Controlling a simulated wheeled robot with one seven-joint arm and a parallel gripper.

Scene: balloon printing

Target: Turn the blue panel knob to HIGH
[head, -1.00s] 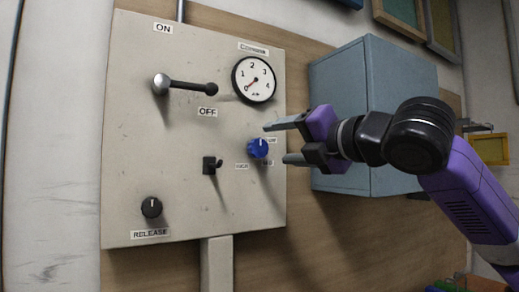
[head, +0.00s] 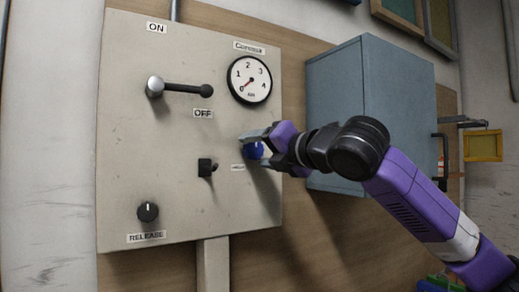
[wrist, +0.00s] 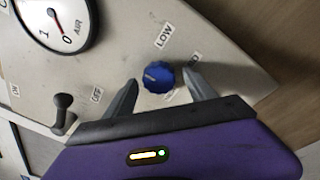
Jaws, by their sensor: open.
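The blue knob (head: 253,150) is on the right side of the beige panel (head: 120,120), below the gauge. In the wrist view the blue knob (wrist: 158,77) lies between the tips of my gripper's two fingers, and its white mark points toward the left. The LOW label (wrist: 164,36) is beyond it; another label by the right finger is partly hidden, and I cannot read it. My gripper (head: 255,152) is open around the knob in the head view and partly covers it. I cannot tell whether either finger touches it. My gripper also shows in the wrist view (wrist: 160,88).
The panel also bears a gauge (head: 250,79) with its needle near 0, a black lever (head: 182,89), a small black switch (head: 207,168) and a RELEASE knob (head: 148,212). A blue-grey cabinet (head: 335,90) stands close to the right, behind my arm.

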